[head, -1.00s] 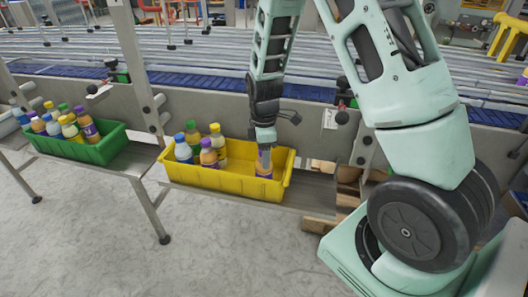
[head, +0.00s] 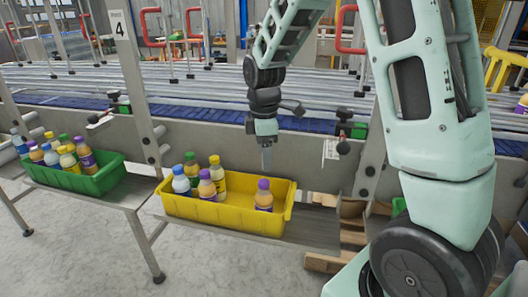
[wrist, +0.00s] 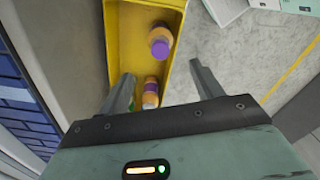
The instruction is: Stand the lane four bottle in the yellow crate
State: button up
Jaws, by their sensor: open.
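The yellow crate (head: 225,213) stands on a grey shelf below the conveyor. A purple-capped bottle with an orange body (head: 264,196) stands upright in its right end, apart from the other bottles. Several bottles with blue, green, yellow and purple caps (head: 205,182) stand grouped in its left end. My gripper (head: 266,160) is above the crate's back right part, over the lone bottle and clear of it.
A green crate (head: 85,182) full of bottles stands on the shelf to the left. A post with a "4" sign (head: 119,25) rises between the crates. The roller conveyor (head: 190,85) runs behind. Wooden pallets (head: 345,235) lie at the right.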

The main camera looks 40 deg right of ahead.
jog(key=s+a+r+m, duration=0.1)
jog(key=s+a, duration=0.2)
jog(key=a, duration=0.4)
jog(key=s+a+r, duration=0.1)
jog(key=s+a, duration=0.3)
jog(key=a, duration=0.3)
jog(key=s+a+m, duration=0.1)
jog(key=s+a, duration=0.4)
jog(key=s, duration=0.3)
jog(key=s+a+m, duration=0.2)
jog(key=s+a, duration=0.3)
jog(key=s, duration=0.4)
jog(key=shift+f+y, duration=0.3)
jog(key=shift+f, duration=0.1)
